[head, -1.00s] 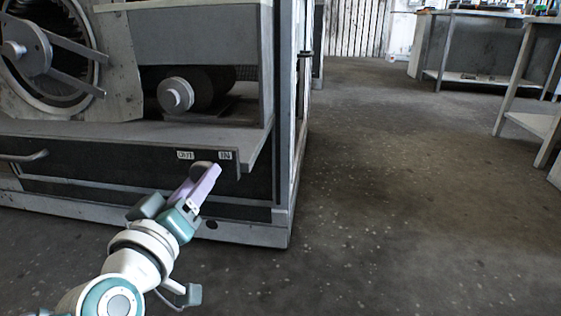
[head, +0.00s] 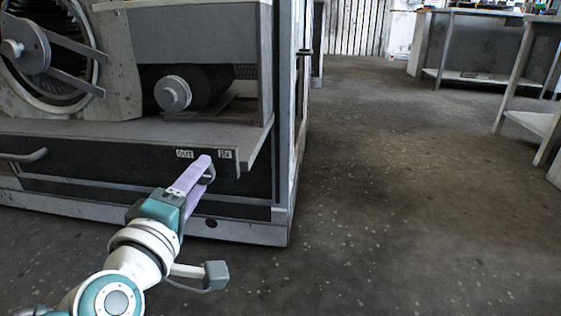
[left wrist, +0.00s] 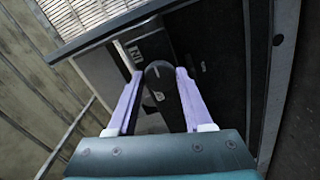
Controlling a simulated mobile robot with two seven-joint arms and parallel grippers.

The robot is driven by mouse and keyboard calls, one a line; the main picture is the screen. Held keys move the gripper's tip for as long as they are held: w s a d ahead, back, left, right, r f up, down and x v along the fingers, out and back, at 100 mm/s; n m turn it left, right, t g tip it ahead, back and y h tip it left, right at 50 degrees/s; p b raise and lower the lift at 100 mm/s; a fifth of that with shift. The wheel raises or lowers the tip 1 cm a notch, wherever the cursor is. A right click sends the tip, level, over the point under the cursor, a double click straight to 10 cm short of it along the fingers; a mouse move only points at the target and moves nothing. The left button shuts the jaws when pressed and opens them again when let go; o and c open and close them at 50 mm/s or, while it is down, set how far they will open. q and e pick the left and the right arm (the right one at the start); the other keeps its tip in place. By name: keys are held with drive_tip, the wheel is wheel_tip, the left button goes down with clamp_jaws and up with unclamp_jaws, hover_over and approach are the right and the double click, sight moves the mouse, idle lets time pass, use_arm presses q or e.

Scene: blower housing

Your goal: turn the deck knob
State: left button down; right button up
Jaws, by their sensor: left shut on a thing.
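The deck knob (left wrist: 160,82) is a dark, rounded, bar-like piece on the dark front panel of the blower housing. In the left wrist view it sits between the two lilac fingers of my left gripper (left wrist: 158,88), which is shut on it. In the head view my left gripper (head: 200,170) reaches the panel from below, and its fingers hide most of the knob. An OUT label (head: 185,154) is just above left of the fingertips and an IN label (head: 225,154) is to the right. My right gripper is not in view.
A deck ledge (head: 120,130) juts out just above the panel. A handle (head: 24,156) sticks out at far left. A grey roller knob (head: 172,93) and a large fan wheel (head: 50,55) are above. Open floor (head: 400,200) lies right, with tables (head: 470,75) beyond.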

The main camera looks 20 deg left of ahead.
use_arm(q)
drive_tip(key=shift+r+n, duration=0.1)
drive_tip(key=shift+n, duration=0.2)
drive_tip(key=shift+c, duration=1.5)
unclamp_jaws()
drive_tip(key=p+v, duration=0.3)
drive_tip(key=v, duration=0.7)
drive_tip(key=shift+p, duration=0.4)
drive_tip(key=shift+a, duration=0.15)
